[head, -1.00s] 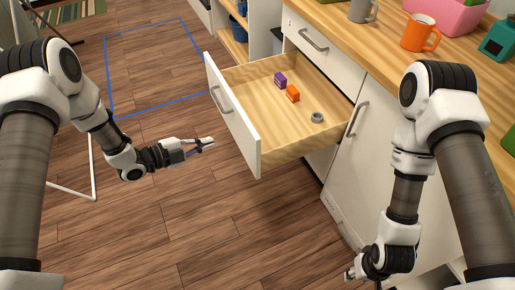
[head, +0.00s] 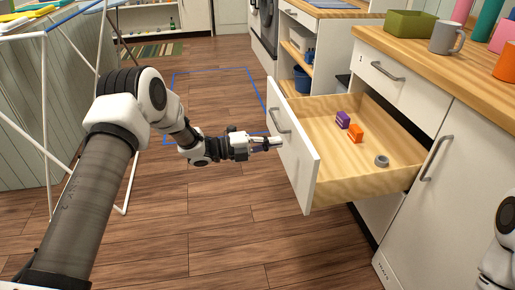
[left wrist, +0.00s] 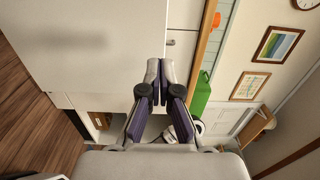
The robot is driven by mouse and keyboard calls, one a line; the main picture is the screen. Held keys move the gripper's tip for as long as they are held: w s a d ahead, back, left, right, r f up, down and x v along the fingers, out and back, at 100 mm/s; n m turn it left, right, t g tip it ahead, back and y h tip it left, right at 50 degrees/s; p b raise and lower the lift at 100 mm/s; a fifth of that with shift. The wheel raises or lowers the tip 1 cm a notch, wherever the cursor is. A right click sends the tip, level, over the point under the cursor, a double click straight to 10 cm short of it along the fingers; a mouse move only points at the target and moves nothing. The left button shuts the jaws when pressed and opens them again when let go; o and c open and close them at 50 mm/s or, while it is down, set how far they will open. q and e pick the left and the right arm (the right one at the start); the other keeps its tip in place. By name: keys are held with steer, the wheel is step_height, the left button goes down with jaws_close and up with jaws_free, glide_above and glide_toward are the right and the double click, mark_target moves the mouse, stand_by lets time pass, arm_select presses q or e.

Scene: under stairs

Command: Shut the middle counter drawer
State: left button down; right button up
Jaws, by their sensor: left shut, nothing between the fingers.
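The middle counter drawer (head: 306,172) stands pulled out of the white counter, its white front facing left. A grey bar handle (head: 279,121) is on that front. Inside lie a purple block (head: 342,120), an orange block (head: 356,134) and a grey ring (head: 381,160). My left gripper (head: 279,143) is shut and empty, its fingertips at the outer face of the front, just below the handle. I cannot tell whether they touch. In the left wrist view the shut fingers (left wrist: 158,76) show before a large white panel. My right gripper is out of view.
The counter top (head: 420,55) holds a green box (head: 410,24), a grey mug (head: 446,37) and an orange cup (head: 508,62). A drying rack (head: 48,150) stands at the left. The wooden floor below the drawer is clear.

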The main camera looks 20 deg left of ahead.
mark_target(302, 139)
arm_select(q)
steer(key=b+x, duration=0.1)
steer(key=x, duration=0.3)
steer(key=shift+w+d+f, duration=0.1)
steer(key=shift+w+d, duration=0.1)
steer(key=shift+d, duration=0.15)
steer(key=shift+w+d, duration=0.25)
steer(key=shift+d, duration=0.1)
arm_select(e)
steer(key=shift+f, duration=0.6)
arm_select(q)
steer(key=shift+w+d, duration=0.1)
steer(key=shift+d, duration=0.05)
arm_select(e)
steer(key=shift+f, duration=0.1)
